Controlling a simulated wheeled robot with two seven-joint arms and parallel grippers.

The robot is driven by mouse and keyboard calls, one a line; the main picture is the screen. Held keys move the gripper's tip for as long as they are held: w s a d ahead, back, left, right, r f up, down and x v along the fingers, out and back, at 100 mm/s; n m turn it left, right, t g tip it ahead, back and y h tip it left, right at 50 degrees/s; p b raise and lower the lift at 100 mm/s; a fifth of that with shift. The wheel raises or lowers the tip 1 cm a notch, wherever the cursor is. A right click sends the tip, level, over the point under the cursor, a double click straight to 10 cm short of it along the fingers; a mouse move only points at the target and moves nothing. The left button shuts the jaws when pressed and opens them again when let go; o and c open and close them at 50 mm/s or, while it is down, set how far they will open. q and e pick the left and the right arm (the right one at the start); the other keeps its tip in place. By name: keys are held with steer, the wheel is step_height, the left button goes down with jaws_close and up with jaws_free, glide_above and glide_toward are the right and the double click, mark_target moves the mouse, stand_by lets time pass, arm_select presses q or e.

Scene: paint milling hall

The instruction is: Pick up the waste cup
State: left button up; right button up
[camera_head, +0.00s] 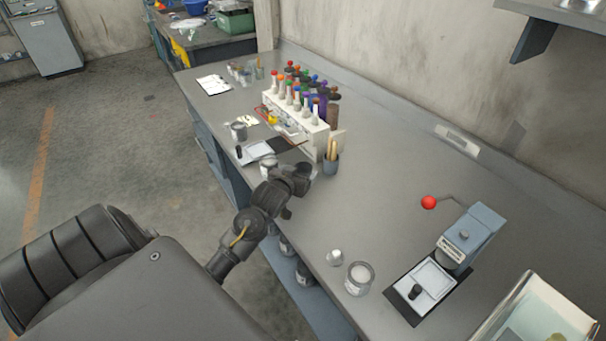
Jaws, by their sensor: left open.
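My left arm reaches in from the lower left over the bench, and its dark left gripper (297,182) is open near the bench's front edge. A small pale cup (268,166) stands just behind the gripper and is partly hidden by it. A grey metal cup (238,131) stands farther back near the front edge. A glass jar (359,278) with pale contents and a label stands at the front right, apart from the gripper. I cannot tell for sure which of these is the waste cup. My right gripper is not in view.
A cup with wooden sticks (331,165) stands just right of the gripper. A white rack (297,122) with several colour-capped bottles stands behind. A press with a red-knobbed lever (473,236) is at the right. The middle right of the bench (385,190) is clear.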

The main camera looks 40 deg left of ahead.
mark_target(305, 169)
arm_select(q)
steer(key=shift+x, duration=1.25)
steer(key=c, duration=1)
steer(key=shift+r, duration=0.1)
